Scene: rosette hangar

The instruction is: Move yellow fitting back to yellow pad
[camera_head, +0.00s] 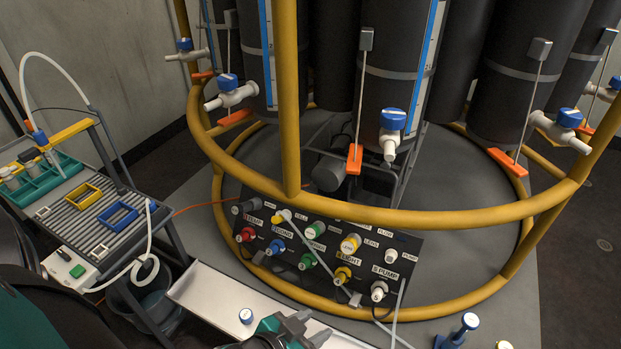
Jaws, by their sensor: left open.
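Yellow fittings show on the black panel: one (351,243) at right of centre, one (343,274) below it, and a yellow-tipped one (281,216) at upper left. I cannot tell which one the task means. A yellow square frame (83,197) lies on the ribbed top of the cart at left, beside a blue frame (118,214); it may be the yellow pad. My left gripper (303,328) is at the bottom edge, open, over the pale tray and below the panel, apart from the fittings. I see nothing between its fingers. My right gripper is not in view.
The pale tray (215,292) lies before the panel, with a blue-capped white piece (246,315) on it. A yellow tubular rail (430,218) rings the dark tanks above the panel. A bucket (150,300) stands under the cart.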

